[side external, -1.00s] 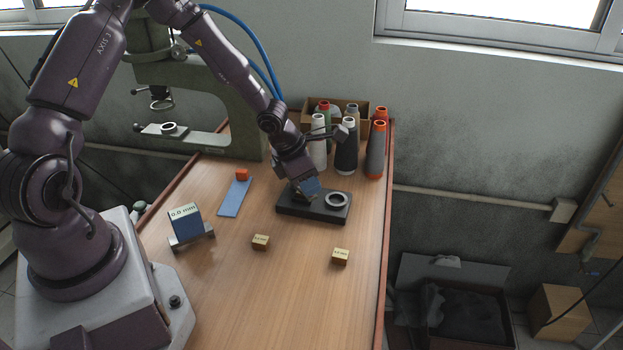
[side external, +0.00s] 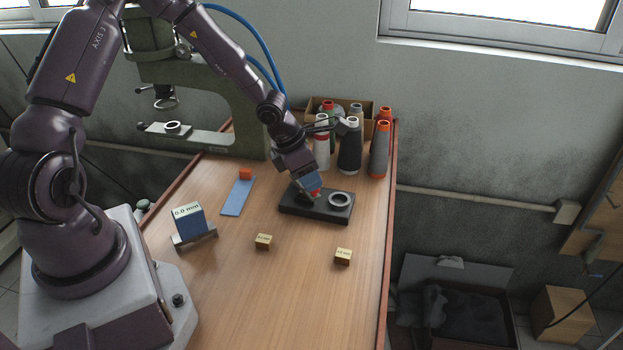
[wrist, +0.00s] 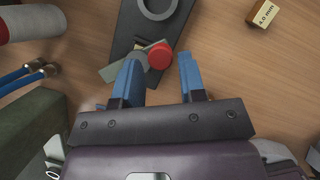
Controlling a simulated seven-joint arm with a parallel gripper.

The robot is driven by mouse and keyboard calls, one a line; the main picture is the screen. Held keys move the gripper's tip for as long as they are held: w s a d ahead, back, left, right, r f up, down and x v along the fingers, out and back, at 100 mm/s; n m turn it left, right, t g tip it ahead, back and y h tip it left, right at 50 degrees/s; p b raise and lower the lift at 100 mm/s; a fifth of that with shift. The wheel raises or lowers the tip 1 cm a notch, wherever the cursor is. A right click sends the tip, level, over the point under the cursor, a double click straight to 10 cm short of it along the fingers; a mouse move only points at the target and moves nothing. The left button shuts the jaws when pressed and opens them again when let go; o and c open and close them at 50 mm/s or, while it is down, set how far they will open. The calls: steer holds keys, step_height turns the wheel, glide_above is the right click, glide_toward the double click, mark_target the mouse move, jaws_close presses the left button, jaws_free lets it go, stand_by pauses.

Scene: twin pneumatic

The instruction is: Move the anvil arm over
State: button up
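A black base (side external: 318,214) lies on the table with a pale ring (side external: 340,199) on its right part. In the wrist view, a grey flat arm (wrist: 112,72) with a red round knob (wrist: 159,55) lies across the near part of the base; it looks like the anvil arm. My gripper (wrist: 158,62) has two blue fingers spread apart, with the red knob between and just beyond their tips. I see no clear contact. In the side view my gripper (side external: 308,186) is low over the base's left part and hides most of the arm.
Two small labelled blocks (side external: 263,242) (side external: 343,257) stand in front of the base. A gauge marked 0.0 mm (side external: 188,220) and a blue strip (side external: 237,197) are to the left. Thread cones (side external: 349,150) stand close behind. The green machine frame (side external: 245,120) is at back left.

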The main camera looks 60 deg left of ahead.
steer(key=v, duration=0.6)
steer(key=s+a+r+n+g+y, duration=0.15)
steer(key=s+n, duration=0.45)
steer(key=n, duration=0.7)
steer(key=s+a+r+n+g+y, duration=0.1)
steer(key=s+n+g+y, duration=0.3)
steer(key=n, duration=0.9)
steer(key=s+d+r+n+t+h, duration=0.2)
steer(key=s+d+r+n+t, duration=0.1)
steer(key=r, duration=0.6)
steer(key=s+d+r+n+t+h, duration=0.2)
steer(key=s+d+r+n, duration=0.4)
steer(key=r+n, duration=0.3)
steer(key=shift+d+n+t, duration=0.7)
steer(key=shift+d+t, duration=0.15)
